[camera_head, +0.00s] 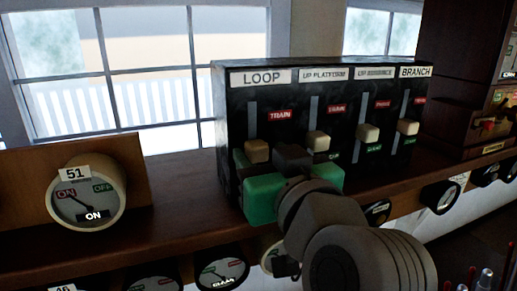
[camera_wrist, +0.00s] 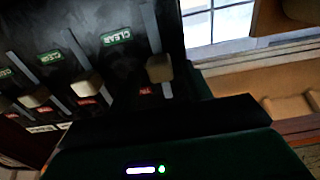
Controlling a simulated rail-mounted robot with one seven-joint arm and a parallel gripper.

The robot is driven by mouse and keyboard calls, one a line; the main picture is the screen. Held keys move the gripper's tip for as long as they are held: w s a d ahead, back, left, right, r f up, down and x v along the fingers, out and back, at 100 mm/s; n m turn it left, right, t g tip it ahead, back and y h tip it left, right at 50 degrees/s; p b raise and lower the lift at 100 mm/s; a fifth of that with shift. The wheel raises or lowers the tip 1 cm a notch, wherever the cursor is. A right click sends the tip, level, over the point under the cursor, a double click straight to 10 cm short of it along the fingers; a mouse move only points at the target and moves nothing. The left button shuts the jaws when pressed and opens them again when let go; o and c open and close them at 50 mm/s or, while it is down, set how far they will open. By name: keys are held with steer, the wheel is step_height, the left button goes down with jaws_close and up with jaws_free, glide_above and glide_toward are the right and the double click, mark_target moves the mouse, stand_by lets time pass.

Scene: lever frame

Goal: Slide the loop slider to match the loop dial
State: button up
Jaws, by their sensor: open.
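The loop slider's tan knob (camera_head: 257,150) is low in its slot, under the white LOOP label, on the black lever box (camera_head: 228,110). In the wrist view, the knob (camera_wrist: 159,68) shows clear of the dark edge of my gripper (camera_wrist: 180,121). In the head view, my green gripper (camera_head: 280,166) is open in front of the box, just below and right of the knob. It hides the lower part of the loop panel. I cannot tell whether it touches the knob. No dial bears a readable loop name, so I cannot tell which is the loop dial.
Three other sliders stand to the right, including the branch knob (camera_head: 407,127). A dial marked 51 (camera_head: 87,195) reads ON on the shelf at left. Small dials (camera_head: 223,272) line the shelf's front. A dark wooden cabinet (camera_head: 460,80) stands at right. The shelf between dial 51 and the box is clear.

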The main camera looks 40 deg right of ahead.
steer(key=shift+w+d, duration=0.25)
steer(key=shift+w, duration=0.25)
jaws_close()
step_height(320, 180, down, 5)
steer(key=b, duration=0.3)
steer(key=shift+f, duration=0.1)
jaws_free()
